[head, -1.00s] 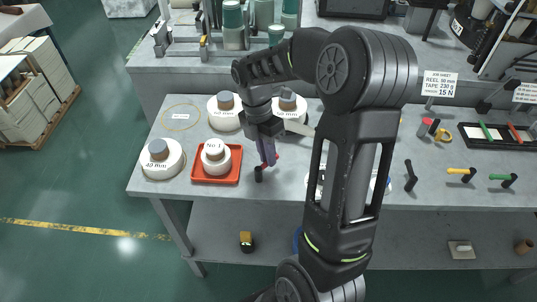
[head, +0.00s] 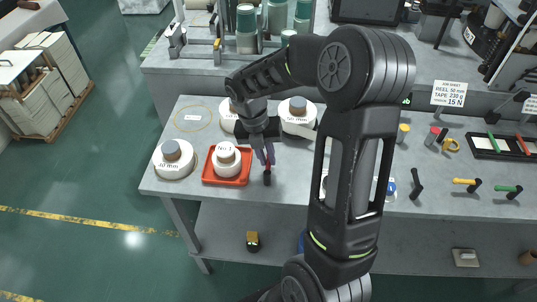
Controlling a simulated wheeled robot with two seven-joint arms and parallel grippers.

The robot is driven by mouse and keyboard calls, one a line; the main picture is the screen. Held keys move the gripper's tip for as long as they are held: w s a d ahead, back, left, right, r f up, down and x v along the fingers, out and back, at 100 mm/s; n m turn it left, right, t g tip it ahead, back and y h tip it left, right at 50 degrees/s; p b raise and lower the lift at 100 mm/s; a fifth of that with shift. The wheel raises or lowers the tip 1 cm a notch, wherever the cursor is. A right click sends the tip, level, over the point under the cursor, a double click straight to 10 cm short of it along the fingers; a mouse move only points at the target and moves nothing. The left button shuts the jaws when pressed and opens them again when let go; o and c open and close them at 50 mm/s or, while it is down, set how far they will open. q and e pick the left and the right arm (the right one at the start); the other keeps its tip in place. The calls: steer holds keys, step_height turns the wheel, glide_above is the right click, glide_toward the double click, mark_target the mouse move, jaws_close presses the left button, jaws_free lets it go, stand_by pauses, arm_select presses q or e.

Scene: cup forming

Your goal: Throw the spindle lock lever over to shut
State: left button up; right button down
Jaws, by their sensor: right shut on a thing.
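The spindle lock lever, which looks like a small red lever (head: 267,168) on a black base (head: 267,181), sits near the table's front edge, just right of the red tray. My right gripper (head: 266,160) reaches down to it from above and is shut on the red part. The fingers hide much of the lever, so its exact angle is hard to tell. The red part now lies roughly in line behind the black base. My left gripper is not in view.
Hand tools, including a yellow-handled one (head: 464,182), lie at the right.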

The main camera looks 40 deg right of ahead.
steer(key=shift+w, duration=0.1)
stand_by(0.3)
steer(key=c, duration=1.4)
jaws_free()
steer(key=shift+c, duration=0.2)
steer(key=shift+r, duration=0.1)
step_height(320, 180, up, 8)
steer(key=w+a, duration=0.1)
steer(key=shift+f+b, duration=0.25)
steer(key=shift+b, duration=0.2)
